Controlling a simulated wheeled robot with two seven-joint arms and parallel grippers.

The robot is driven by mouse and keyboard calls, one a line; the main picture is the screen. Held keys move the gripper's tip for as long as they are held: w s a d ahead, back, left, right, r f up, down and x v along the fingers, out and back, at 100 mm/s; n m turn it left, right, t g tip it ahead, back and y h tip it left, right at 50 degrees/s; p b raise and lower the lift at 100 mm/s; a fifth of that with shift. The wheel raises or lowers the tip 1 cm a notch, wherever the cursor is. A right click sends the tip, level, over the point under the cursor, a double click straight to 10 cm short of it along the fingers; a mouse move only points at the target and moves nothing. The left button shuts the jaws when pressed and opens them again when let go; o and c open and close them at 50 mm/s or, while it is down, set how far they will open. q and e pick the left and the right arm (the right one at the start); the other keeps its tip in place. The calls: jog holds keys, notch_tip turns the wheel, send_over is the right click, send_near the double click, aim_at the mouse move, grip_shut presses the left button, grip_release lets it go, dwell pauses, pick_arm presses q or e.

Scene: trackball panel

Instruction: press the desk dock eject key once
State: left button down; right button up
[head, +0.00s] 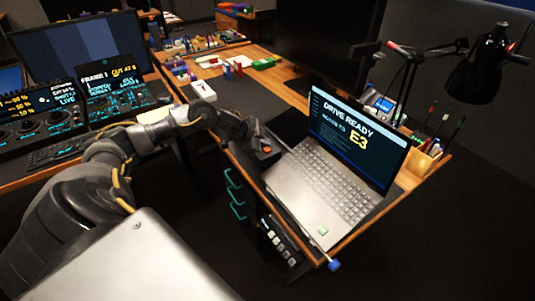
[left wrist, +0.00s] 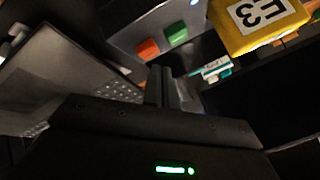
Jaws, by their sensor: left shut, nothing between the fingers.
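In the left wrist view a grey box, apparently the desk dock (left wrist: 125,38), carries an orange key (left wrist: 147,49) and a green key (left wrist: 177,33) side by side. I cannot read which is the eject key. A yellow block marked E3 (left wrist: 258,25) is beside it. My left gripper (left wrist: 160,76) is shut and empty, its fingertips close to the keys in the picture; contact cannot be told. In the head view my left gripper (head: 258,133) is over the desk, left of the laptop, near a small orange patch (head: 265,150). My right gripper is not in view.
The open laptop (head: 310,190) reads DRIVE READY and E3. It stands close beside my left gripper. A large monitor (head: 325,40), a black lamp (head: 485,65) and a pen holder (head: 425,160) are behind. A control panel (head: 110,90) is at left.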

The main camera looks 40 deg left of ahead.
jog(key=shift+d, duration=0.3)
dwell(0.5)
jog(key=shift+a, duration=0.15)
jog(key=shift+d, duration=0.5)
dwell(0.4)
pick_arm(q)
jog(key=shift+f, duration=0.2)
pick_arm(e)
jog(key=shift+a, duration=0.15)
pick_arm(q)
jog(key=shift+f, duration=0.3)
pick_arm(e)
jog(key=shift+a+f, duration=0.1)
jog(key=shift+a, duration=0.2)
pick_arm(q)
jog(key=shift+f, duration=0.4)
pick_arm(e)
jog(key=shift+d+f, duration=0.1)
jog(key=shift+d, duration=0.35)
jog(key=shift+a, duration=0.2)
